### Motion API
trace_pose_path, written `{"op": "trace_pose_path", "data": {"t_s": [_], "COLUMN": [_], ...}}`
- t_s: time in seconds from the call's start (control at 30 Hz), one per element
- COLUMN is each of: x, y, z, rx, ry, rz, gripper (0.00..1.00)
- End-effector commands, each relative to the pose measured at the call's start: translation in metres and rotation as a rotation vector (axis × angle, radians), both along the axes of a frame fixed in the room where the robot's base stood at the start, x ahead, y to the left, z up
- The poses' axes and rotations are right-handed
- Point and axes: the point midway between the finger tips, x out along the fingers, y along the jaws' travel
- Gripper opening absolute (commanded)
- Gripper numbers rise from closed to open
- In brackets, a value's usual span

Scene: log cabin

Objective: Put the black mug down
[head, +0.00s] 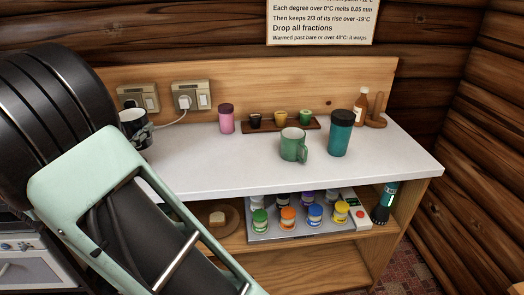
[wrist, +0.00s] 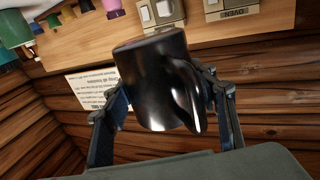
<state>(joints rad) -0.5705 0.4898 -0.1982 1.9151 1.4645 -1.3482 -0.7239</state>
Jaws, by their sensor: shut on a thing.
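The glossy black mug (wrist: 150,75) is between the two fingers of my gripper (wrist: 168,88) in the wrist view, and the gripper is shut on it. Its handle faces the camera, to the right of its middle. I cannot tell whether the mug's base touches the countertop.
A pink jar (head: 227,119), a tray of small cups (head: 262,126), a green mug (head: 293,145), a teal tumbler (head: 341,134) and a bottle (head: 361,106) stand to the right. The countertop's front middle is clear.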

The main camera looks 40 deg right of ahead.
Motion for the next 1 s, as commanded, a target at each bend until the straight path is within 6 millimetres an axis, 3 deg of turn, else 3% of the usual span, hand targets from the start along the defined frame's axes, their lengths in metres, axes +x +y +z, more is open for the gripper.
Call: {"op": "trace_pose_path", "data": {"t_s": [0.13,0.23,0.6,0.8,1.0], "x": [-0.005,-0.007,-0.008,-0.008,-0.008], "y": [0.004,-0.005,-0.092,-0.118,-0.127], "z": [-0.011,-0.017,-0.059,-0.093,-0.103], "rx": [-0.003,-0.003,-0.004,-0.004,-0.002], "ry": [-0.002,-0.002,0.002,0.001,-0.003], "rz": [-0.032,-0.041,-0.043,-0.04,-0.039], "gripper": [0.2,0.2,0.2,0.2,0.2]}}
